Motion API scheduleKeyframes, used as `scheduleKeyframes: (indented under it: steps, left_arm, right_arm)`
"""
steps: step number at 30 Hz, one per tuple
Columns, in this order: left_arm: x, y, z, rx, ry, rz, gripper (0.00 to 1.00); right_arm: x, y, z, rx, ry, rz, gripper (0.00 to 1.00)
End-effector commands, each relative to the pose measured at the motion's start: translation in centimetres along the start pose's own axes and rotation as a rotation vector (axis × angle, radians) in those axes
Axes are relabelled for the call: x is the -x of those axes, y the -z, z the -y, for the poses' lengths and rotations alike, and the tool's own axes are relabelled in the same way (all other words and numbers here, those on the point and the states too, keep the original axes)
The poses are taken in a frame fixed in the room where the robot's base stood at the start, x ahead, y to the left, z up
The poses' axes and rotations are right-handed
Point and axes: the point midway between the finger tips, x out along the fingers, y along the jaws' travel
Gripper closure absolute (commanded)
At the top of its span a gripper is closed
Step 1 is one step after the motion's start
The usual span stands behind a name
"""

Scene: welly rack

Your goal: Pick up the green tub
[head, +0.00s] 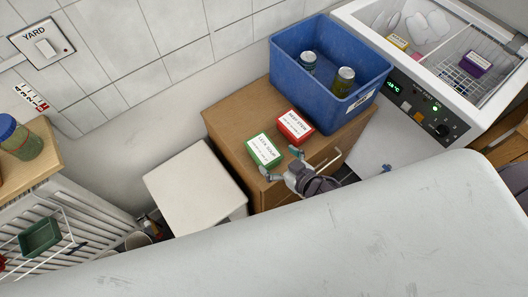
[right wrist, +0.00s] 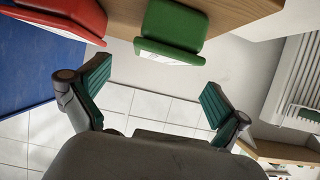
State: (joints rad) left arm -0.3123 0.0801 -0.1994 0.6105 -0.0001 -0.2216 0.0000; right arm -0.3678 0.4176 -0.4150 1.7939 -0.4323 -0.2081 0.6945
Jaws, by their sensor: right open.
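The green tub (head: 264,150) has a white label on top and sits near the front edge of the brown cabinet top. My right gripper (head: 281,163) is just in front of it, with its fingers spread and nothing between them. In the right wrist view the green tub (right wrist: 175,25) is at the top, beyond the open fingers (right wrist: 156,88) and apart from them. My left gripper is not in view.
A red tub (head: 295,127) sits close beside the green tub. A chest freezer (head: 430,110) is at right, a white stool (head: 195,188) at left.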

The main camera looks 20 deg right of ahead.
Motion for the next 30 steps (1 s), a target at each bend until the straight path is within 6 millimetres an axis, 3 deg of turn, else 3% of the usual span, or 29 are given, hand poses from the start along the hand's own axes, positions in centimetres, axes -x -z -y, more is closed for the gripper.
scheduleKeyframes:
  steps: [11,18,26,30]
  left_arm:
    - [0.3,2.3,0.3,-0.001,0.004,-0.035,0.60]
    - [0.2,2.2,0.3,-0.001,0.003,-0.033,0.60]
    - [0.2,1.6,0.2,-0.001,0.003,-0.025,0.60]
    - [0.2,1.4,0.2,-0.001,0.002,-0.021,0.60]
  right_arm:
    - [-3.8,0.2,0.1,0.001,0.000,0.000,0.00]
    - [-6.9,0.1,0.2,0.001,0.000,0.001,0.00]
    - [-7.2,0.1,0.2,0.000,0.000,0.002,0.00]
    - [-7.2,0.1,0.2,0.000,0.000,0.002,0.22]
